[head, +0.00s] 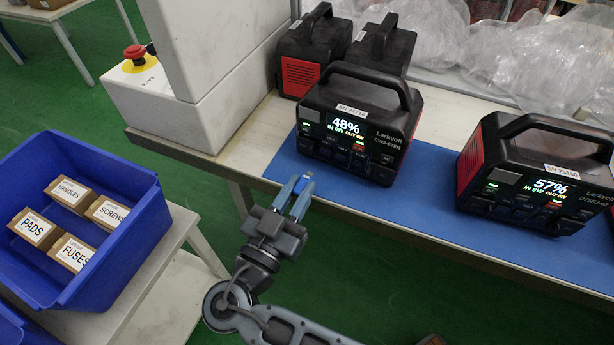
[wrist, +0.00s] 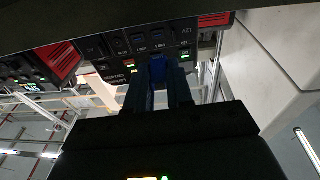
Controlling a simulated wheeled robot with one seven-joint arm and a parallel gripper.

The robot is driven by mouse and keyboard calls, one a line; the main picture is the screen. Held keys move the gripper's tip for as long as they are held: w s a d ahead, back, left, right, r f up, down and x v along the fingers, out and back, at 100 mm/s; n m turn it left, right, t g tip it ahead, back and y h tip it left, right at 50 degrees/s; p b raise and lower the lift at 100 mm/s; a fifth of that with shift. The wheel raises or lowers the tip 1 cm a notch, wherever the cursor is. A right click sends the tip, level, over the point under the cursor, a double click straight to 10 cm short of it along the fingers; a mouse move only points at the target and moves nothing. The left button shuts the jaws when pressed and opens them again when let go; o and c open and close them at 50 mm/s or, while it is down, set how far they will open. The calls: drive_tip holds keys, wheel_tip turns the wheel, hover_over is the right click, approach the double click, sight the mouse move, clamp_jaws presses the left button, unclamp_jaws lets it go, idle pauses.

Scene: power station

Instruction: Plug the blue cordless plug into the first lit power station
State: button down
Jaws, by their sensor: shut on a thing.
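My gripper (head: 293,196) is shut on the blue plug (head: 302,185), which shows between the fingertips. The blue plug also shows between the fingers in the wrist view (wrist: 158,72). The gripper is at the front edge of the table, in front of the left lit power station (head: 352,125), a black and red box whose screen reads 48%. In the wrist view, this station's front panel (wrist: 150,38) appears upside down beyond the fingers. The plug looks apart from the panel in the head view; the exact gap is hard to tell. A second lit station (head: 540,175) reads 57% at the right.
Two unlit power stations (head: 312,52) stand behind at the back. The lit stations stand on a blue mat (head: 415,205). A blue bin (head: 135,215) with several labelled boxes is at the left. A red emergency button (head: 134,53) sits on a white box.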

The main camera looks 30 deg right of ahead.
sight(309, 178)
drive_tip(key=shift+w+d, duration=0.1)
drive_tip(key=shift+d, duration=0.05)
drive_tip(key=shift+f+p+x, duration=0.2)
drive_tip(key=shift+p+x, duration=0.2)
drive_tip(key=shift+x, duration=0.95)
drive_tip(key=shift+f+p+x, duration=0.2)
drive_tip(key=shift+p+x, duration=0.2)
drive_tip(key=shift+x, duration=0.95)
drive_tip(key=shift+d+b, duration=0.1)
drive_tip(key=shift+b, duration=1.05)
idle(0.3)
drive_tip(key=shift+w+d, duration=0.3)
drive_tip(key=shift+d, duration=0.15)
idle(0.6)
drive_tip(key=c, duration=0.9)
unclamp_jaws()
drive_tip(key=b+v, duration=0.1)
drive_tip(key=v, duration=0.6)
drive_tip(key=shift+a+b, duration=0.1)
drive_tip(key=shift+b, duration=0.3)
drive_tip(key=shift+s+a, duration=0.25)
drive_tip(key=shift+a, duration=0.05)
